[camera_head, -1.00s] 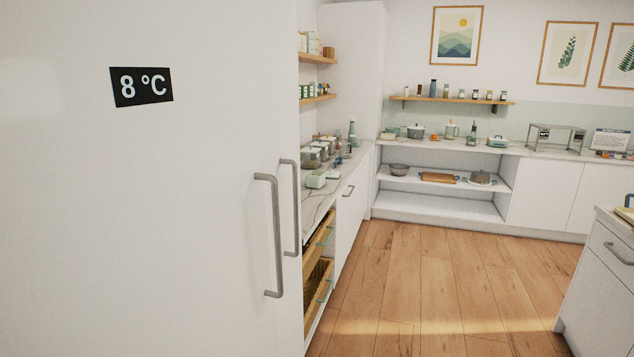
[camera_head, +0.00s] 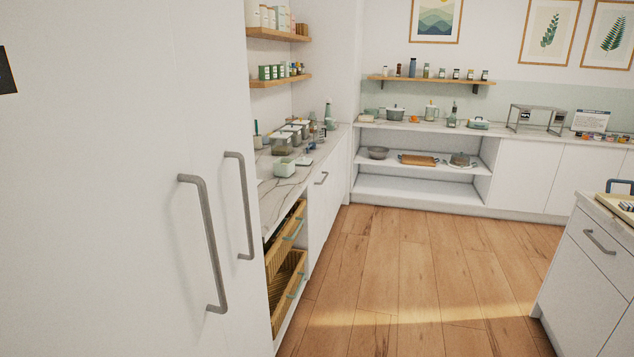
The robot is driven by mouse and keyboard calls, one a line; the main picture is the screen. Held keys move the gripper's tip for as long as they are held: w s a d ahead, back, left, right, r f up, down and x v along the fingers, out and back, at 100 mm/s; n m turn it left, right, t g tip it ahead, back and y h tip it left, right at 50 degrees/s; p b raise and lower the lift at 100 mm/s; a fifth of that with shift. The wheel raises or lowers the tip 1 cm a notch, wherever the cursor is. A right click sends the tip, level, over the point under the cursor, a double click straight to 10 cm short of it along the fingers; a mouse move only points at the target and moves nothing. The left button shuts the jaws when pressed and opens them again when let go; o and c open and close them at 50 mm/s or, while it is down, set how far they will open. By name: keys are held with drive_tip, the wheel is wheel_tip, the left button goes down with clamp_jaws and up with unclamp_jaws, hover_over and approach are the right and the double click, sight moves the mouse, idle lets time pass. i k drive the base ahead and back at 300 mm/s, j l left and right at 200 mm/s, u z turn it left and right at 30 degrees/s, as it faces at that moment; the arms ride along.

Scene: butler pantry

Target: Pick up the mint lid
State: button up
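I cannot pick out the mint lid for sure at this distance. A small mint-coloured container (camera_head: 285,168) stands on the left marble counter (camera_head: 283,191). A small pale flat item (camera_head: 304,161) lies just behind it, too small to identify. A mint covered dish (camera_head: 479,123) stands on the back counter, and a pale pot with a lid (camera_head: 396,113) is to its left. My gripper is not in view.
A tall white fridge (camera_head: 110,200) with long grey handles fills the left side. Wicker drawers (camera_head: 286,285) sit under the left counter. A white island (camera_head: 590,260) stands at the right. The wooden floor (camera_head: 420,270) between them is clear.

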sight(303, 160)
drive_tip(key=i+l+z, duration=0.4)
drive_tip(key=i, duration=0.45)
drive_tip(key=i+z, duration=0.35)
drive_tip(key=i, duration=0.55)
drive_tip(key=i+u, duration=0.25)
drive_tip(key=i, duration=0.2)
drive_tip(key=i+l+u, duration=0.25)
drive_tip(key=i, duration=0.15)
drive_tip(key=i+l+u, duration=0.2)
drive_tip(key=i, duration=0.25)
drive_tip(key=i+l+u, duration=0.8)
drive_tip(key=i+l, duration=0.05)
drive_tip(key=l, duration=0.05)
